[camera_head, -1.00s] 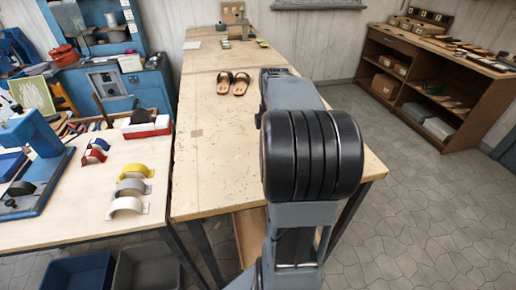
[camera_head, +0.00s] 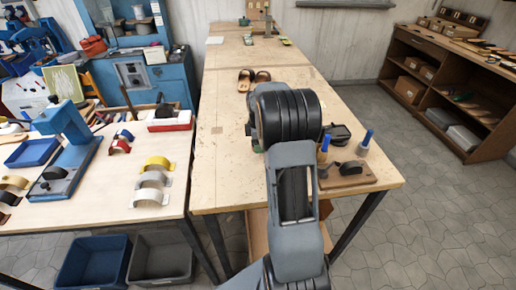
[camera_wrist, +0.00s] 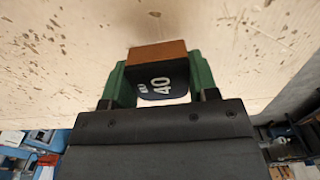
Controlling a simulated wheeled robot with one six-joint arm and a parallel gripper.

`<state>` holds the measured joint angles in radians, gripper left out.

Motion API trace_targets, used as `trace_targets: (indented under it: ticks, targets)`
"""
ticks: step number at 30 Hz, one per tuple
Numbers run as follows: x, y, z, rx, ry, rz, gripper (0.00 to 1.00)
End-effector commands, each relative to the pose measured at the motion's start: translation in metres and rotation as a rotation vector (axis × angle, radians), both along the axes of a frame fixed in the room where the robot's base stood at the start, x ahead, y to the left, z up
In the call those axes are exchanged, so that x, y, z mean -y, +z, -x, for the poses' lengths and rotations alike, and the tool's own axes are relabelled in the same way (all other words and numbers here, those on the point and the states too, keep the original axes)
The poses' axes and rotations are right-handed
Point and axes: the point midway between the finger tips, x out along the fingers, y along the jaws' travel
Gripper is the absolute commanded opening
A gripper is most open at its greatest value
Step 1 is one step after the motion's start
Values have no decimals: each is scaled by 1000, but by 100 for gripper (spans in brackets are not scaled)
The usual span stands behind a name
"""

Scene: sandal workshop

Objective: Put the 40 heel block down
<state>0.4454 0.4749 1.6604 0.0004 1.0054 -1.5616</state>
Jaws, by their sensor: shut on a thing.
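The 40 heel block (camera_wrist: 161,84) shows in the wrist view, with a dark face marked "40" in white and a brown layer (camera_wrist: 157,54) along its far edge. My gripper (camera_wrist: 158,72) is shut on it, one green finger on each side. Bare wooden tabletop (camera_wrist: 60,50) fills the view beyond the block; I cannot tell whether they touch. In the head view my arm hides the block over the long wooden workbench (camera_head: 235,150).
A wooden board (camera_head: 347,178) with a dark piece stands at the workbench's front right, near blue-handled tools (camera_head: 365,142). Sandals (camera_head: 254,79) lie farther back. The workbench's left half is mostly clear. A side table (camera_head: 95,190) with coloured arched pieces (camera_head: 153,180) stands left.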

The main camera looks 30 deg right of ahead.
Motion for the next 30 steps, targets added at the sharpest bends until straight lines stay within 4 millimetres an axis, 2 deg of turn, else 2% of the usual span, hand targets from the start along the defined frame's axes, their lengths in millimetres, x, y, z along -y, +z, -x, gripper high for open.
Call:
trace_targets:
  ticks: [9, 20, 21, 28, 30]
  targets:
    - [-1, -33, -3, -2, 1, -1, 27]
    - [-1, -37, -3, 0, 1, 0, 27]
    - [-1, -38, -3, 0, 1, 0, 55]
    - [-1, -37, -3, 0, 1, 0, 77]
    - [-1, -37, -3, 0, 1, 0, 79]
